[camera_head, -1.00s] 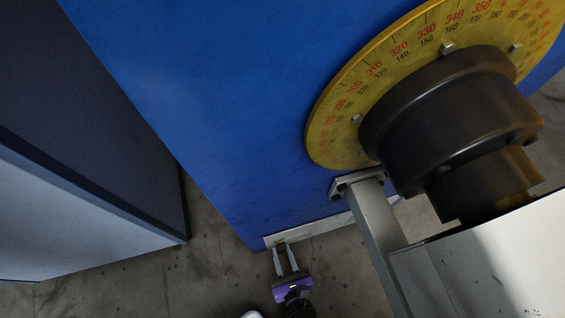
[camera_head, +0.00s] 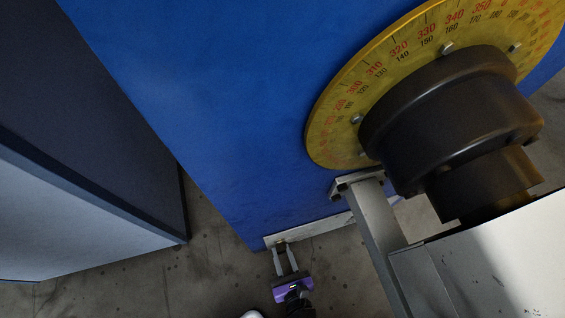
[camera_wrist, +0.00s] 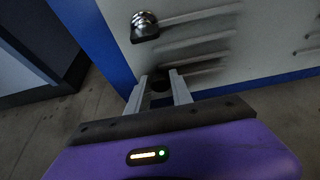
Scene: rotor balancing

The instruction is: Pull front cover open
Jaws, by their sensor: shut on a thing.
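The front cover (camera_wrist: 225,55) is a pale grey panel with slanted louvre slots, set in a blue frame, in the wrist view. In the head view only its thin pale edge (camera_head: 318,228) shows at the foot of the blue machine body (camera_head: 250,120). A chrome knob-like latch (camera_wrist: 145,25) sits on the cover, above my fingers. My gripper (camera_wrist: 160,85), with a purple body, has its two grey fingers at the cover's lower part, closed on a small dark part (camera_wrist: 158,84). Its shape is mostly hidden. In the head view my gripper (camera_head: 283,248) meets the pale edge.
A yellow graduated dial (camera_head: 335,120) and a black hub (camera_head: 450,110) stand at the right. A dark and grey cabinet (camera_head: 90,150) stands at the left, with a narrow floor gap beside the blue body. Concrete floor (camera_head: 215,275) lies open around my gripper.

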